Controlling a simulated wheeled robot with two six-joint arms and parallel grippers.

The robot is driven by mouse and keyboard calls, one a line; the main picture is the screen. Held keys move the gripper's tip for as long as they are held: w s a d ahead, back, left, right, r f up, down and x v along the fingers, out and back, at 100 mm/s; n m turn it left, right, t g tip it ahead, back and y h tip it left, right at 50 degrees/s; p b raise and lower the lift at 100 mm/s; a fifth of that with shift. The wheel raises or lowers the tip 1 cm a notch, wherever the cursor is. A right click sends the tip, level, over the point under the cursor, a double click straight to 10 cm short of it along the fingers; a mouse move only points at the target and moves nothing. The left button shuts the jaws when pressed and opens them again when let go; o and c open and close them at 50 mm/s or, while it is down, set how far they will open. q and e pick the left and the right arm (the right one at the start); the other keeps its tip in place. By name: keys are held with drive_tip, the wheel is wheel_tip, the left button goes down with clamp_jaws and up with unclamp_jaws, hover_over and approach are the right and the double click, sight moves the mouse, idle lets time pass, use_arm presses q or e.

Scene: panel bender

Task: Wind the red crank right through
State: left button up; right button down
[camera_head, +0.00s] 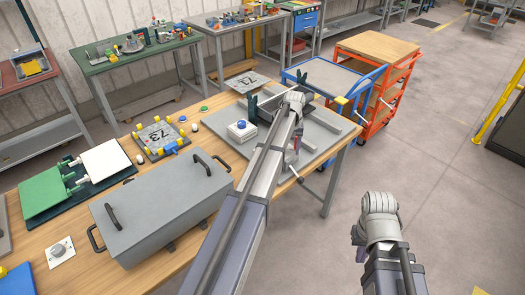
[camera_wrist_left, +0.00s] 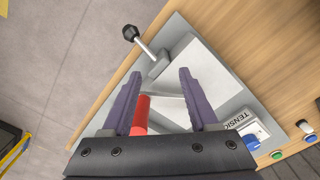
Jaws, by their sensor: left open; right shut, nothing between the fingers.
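The red crank's grip (camera_wrist_left: 141,116) shows in the left wrist view as a red cylinder between my left gripper's fingers (camera_wrist_left: 159,76), nearer the left finger. The fingers are open and do not clamp it. In the head view a bit of red (camera_head: 298,142) shows beside my left gripper (camera_head: 292,158), partly hidden by my left arm. The bender stands on a grey plate (camera_head: 338,148); its dark green posts (camera_head: 252,106) rise behind my arm. My right gripper (camera_head: 360,242) is shut and empty, off to the right over the floor.
A lever with a black knob (camera_wrist_left: 130,33) sticks out past the plate. A box marked TENSION with a blue knob (camera_wrist_left: 252,143) sits at the plate's corner. A grey lidded box (camera_head: 165,205) stands left of my arm. A blue cart (camera_head: 335,78) stands behind the bench.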

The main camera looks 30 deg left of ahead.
use_arm(q)
wheel_tip(320, 180, up, 6)
drive_tip(key=p, duration=0.5)
drive_tip(key=shift+f, duration=0.2)
drive_tip(key=shift+w+d, duration=0.15)
drive_tip(key=shift+w, duration=1.4)
drive_tip(key=shift+w+d, duration=0.15)
drive_tip(key=shift+w, duration=1.4)
drive_tip(key=shift+f, duration=0.1)
drive_tip(key=shift+f+b, duration=3)
drive_tip(key=shift+b, duration=0.05)
